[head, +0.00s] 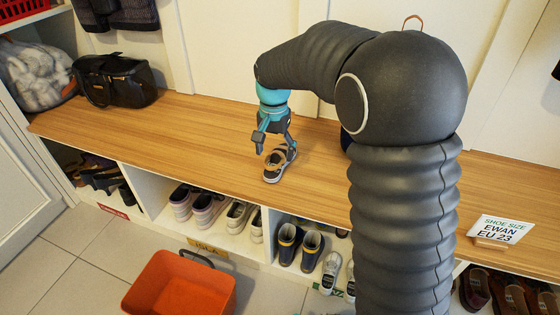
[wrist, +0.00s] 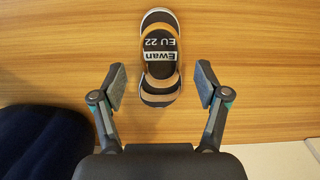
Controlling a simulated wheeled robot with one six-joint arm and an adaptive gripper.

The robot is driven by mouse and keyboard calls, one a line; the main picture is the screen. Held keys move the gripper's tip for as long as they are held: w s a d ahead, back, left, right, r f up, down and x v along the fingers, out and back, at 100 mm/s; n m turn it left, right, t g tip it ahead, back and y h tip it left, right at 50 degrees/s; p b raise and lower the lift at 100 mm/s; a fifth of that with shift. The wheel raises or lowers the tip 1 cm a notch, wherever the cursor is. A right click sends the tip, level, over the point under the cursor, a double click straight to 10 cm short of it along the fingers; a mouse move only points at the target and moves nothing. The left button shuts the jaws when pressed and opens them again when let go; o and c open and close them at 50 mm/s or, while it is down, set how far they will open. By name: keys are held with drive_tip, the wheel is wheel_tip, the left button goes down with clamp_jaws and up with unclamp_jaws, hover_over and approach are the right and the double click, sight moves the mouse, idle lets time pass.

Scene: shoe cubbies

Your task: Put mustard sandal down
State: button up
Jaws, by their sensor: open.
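The mustard sandal (wrist: 160,62) lies on the wooden bench top (head: 200,130), with a dark insole, orange-tan straps and a label reading "Ewan EU 22". In the head view the sandal (head: 279,166) is just below and in front of my gripper (head: 273,141). My gripper is open. In the wrist view its fingers (wrist: 161,84) stand on both sides of the sandal's near end, with a gap on each side.
A card reading "Ewan EU 23" (head: 498,229) stands on the bench at right. A black handbag (head: 116,79) stands at left. Cubbies below hold several shoes (head: 207,207). An orange bin (head: 180,286) stands on the floor. A dark blue item (wrist: 40,142) lies near my gripper. Bench left of the sandal is clear.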

sight(274, 160)
wheel_tip(274, 160, down, 4)
drive_tip(key=shift+w+b, duration=0.15)
drive_tip(key=shift+b, duration=0.15)
drive_tip(key=shift+r, duration=0.1)
drive_tip(key=c, duration=1.4)
